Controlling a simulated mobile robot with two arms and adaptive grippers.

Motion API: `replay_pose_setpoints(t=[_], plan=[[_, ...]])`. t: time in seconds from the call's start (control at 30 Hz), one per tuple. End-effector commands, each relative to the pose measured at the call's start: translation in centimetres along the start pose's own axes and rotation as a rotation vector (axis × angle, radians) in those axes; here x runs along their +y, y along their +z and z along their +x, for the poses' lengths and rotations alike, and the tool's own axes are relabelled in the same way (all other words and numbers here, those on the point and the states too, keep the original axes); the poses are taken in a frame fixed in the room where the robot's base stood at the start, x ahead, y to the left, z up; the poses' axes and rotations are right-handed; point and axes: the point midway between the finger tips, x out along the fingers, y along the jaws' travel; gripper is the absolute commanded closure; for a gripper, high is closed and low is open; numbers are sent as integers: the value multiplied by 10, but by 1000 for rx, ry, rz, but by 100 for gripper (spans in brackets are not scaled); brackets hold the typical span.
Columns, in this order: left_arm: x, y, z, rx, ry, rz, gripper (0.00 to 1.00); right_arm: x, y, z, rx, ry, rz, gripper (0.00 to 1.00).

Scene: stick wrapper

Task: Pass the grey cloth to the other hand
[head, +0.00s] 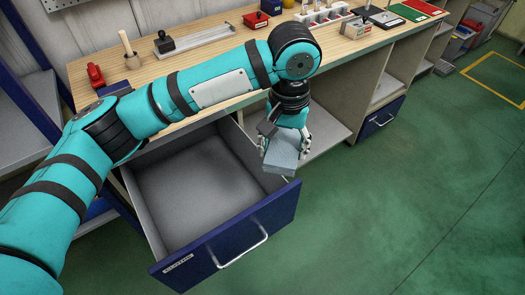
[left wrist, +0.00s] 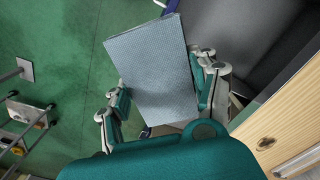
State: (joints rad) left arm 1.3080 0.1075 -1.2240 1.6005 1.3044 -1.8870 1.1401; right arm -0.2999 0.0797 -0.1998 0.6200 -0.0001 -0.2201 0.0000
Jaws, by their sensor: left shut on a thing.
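The grey cloth (head: 281,153) is a folded, flat rectangle with a fine ribbed texture. My left gripper (head: 284,146) is shut on it and holds it in the air beside the right wall of the open drawer. In the left wrist view the cloth (left wrist: 155,68) sits between the two fingers of the left gripper (left wrist: 160,93) and sticks out past their tips. Part of the cloth is hidden by the fingers in the head view. My right gripper is not seen in either view.
A blue-fronted drawer (head: 283,208) stands open and looks empty. The wooden workbench (head: 90,68) holds a red tool (head: 95,75), a black stamp-like item (head: 164,43), a red bin (head: 256,20) and a white rack (head: 322,15). Green floor (head: 400,200) is clear at right.

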Motion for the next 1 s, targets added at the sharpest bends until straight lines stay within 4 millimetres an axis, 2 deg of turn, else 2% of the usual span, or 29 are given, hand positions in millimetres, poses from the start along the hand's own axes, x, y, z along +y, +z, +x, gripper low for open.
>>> replay_pose_setpoints(t=[0.17, 0.7, 0.9, 1.0], plan=[[-9, 0, -14, 3, 1, 2, 71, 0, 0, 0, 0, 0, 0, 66], [-102, 25, -125, 6, -3, -1, 71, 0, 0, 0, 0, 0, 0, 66], [-120, 31, -146, 3, -1, 1, 71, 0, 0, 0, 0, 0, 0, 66], [-122, 31, -148, 1, 0, 3, 71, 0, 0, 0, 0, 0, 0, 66]])
